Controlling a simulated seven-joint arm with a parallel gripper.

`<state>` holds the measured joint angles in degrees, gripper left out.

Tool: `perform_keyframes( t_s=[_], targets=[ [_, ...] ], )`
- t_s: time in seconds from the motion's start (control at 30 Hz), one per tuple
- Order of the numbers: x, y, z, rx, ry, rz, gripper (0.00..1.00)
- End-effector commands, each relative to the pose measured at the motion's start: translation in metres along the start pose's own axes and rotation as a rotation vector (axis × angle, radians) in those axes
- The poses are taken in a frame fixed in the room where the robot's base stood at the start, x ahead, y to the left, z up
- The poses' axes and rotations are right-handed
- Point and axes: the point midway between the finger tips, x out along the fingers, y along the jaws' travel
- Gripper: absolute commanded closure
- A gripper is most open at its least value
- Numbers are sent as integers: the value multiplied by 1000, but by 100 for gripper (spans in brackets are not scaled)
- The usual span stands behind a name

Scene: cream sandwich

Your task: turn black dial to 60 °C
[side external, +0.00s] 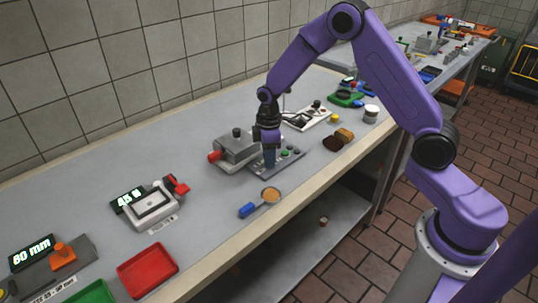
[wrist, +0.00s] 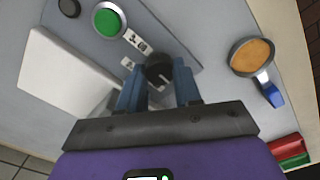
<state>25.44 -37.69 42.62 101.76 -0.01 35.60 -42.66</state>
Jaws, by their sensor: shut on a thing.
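The black dial (wrist: 158,70) is in the upper middle of the wrist view, on a grey panel with a green button (wrist: 108,20) beside it. A pale line shows on the dial's top. My gripper (wrist: 157,85) is shut on the dial, with one blue finger on each side of it. In the side external view my gripper (side external: 268,155) points down at the grey control panel (side external: 262,171), and its fingers hide the dial there. I cannot read a temperature in either view.
A round pan with orange contents and a blue handle (side external: 248,210) lies in front of the panel. A grey machine with a red part (side external: 214,156) stands just left of my gripper. A scale-like device (side external: 150,207) and a red tray (side external: 147,270) are further left. The table between is clear.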

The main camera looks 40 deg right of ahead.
Motion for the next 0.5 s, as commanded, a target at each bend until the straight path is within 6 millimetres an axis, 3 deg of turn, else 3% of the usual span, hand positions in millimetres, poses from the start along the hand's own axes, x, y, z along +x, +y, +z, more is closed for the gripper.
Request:
perform_keyframes(
  t_s=[0.5],
  targets=[
    [-1,0,0,352,-1,0,97]
  ],
)
